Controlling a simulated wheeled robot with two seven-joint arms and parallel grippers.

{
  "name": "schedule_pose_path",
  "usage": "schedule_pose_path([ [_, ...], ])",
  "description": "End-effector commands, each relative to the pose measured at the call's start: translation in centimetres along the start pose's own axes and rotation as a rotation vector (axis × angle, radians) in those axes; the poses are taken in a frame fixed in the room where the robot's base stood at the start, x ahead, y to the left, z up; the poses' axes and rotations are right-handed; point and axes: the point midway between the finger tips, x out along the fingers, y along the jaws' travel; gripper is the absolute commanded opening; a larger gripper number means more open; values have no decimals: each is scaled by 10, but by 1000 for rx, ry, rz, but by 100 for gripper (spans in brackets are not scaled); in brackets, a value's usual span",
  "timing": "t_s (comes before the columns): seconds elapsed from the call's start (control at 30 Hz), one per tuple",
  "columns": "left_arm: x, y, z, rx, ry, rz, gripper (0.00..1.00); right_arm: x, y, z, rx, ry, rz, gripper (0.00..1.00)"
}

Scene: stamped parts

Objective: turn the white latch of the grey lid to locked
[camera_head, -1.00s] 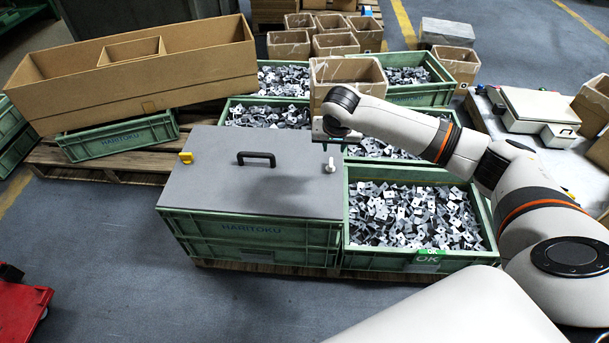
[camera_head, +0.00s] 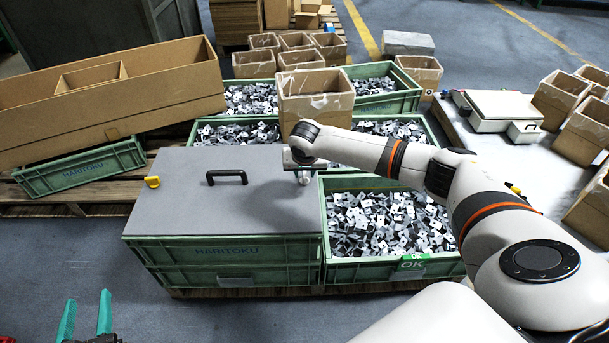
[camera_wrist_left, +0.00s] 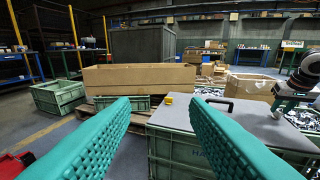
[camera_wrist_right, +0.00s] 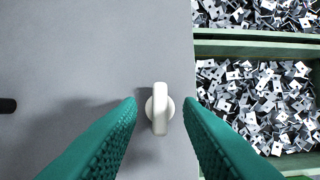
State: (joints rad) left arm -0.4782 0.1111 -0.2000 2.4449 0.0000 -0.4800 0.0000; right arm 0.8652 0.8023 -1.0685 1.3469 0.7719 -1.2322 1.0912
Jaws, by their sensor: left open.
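The grey lid (camera_head: 225,210) covers a green crate and has a black handle (camera_head: 227,176) in its middle. The white latch (camera_wrist_right: 160,108) is a bar on a round base near the lid's right edge; its bar runs up and down in the right wrist view. My right gripper (camera_wrist_right: 159,101) is open, with one teal finger on each side of the latch and gaps between. A yellow latch (camera_head: 152,181) sits at the lid's left edge. My left gripper (camera_wrist_left: 157,103) is open and empty, left of the crate.
A green crate of metal parts (camera_head: 330,272) stands against the lid's right side. A long cardboard box (camera_head: 110,100) lies behind left. An open carton (camera_head: 316,105) stands close behind my right gripper. Floor is clear in front of the lidded crate.

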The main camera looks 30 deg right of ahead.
Motion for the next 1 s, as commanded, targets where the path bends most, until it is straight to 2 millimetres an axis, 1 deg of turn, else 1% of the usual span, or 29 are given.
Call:
schedule_pose_path([
  [0.03,1,-1,4,-1,-34,-2,41,5,0,0,0,0,0,33],
  [0.2,2,-2,16,-2,-102,-6,41,10,0,0,0,-1,1,33],
  [0.5,2,-3,18,-2,-113,-7,41,11,0,0,0,-1,1,33],
  [0.67,2,-3,18,-2,-112,-7,41,11,0,0,0,-1,1,7],
  [0.7,2,-3,18,-2,-112,-7,41,11,0,0,0,-1,0,0],
  [0.97,2,-3,17,-2,-100,-7,41,10,0,0,2,-1,0,0],
  [1.0,1,-2,14,-1,-80,-5,41,10,0,0,4,-1,-1,0],
])
